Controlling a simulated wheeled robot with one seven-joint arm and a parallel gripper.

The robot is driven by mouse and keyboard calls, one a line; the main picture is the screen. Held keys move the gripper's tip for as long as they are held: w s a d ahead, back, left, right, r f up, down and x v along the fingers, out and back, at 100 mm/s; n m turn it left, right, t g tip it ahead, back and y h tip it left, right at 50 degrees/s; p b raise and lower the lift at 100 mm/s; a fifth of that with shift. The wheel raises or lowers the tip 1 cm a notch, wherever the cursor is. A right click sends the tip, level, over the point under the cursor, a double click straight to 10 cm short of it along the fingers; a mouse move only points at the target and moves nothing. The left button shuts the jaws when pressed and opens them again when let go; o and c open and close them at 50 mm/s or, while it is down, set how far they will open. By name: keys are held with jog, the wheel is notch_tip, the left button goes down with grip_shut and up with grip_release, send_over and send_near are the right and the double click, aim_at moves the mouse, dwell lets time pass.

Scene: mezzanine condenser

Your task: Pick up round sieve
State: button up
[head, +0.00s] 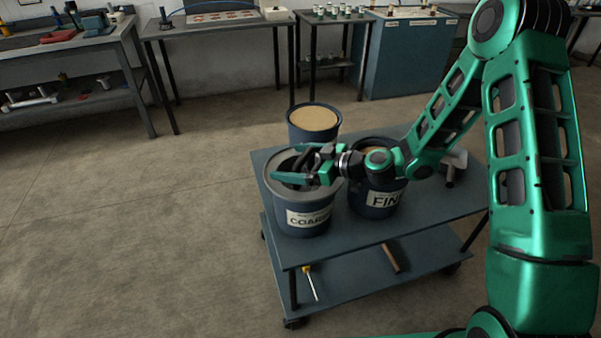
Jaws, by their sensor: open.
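My gripper (297,167) is open, with its fingers over the mouth of a dark blue bucket labelled "COARSE" (305,219) on a blue cart. A round grey rim (274,170) circles the top of this bucket. I cannot tell whether it is the round sieve or the bucket's own rim. The gripper hides much of the opening, and a dark mesh-like or dark inside shows between the fingers. I cannot tell whether the fingers touch anything. No other round sieve can be made out.
A screwdriver (311,283) and a wooden handle (390,258) lie on the lower shelf. Workbenches line the back wall. Open floor lies left.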

jog(key=shift+c, duration=0.3)
jog(key=c, duration=1)
jog(key=shift+r, duration=0.1)
jog(key=shift+c, duration=0.2)
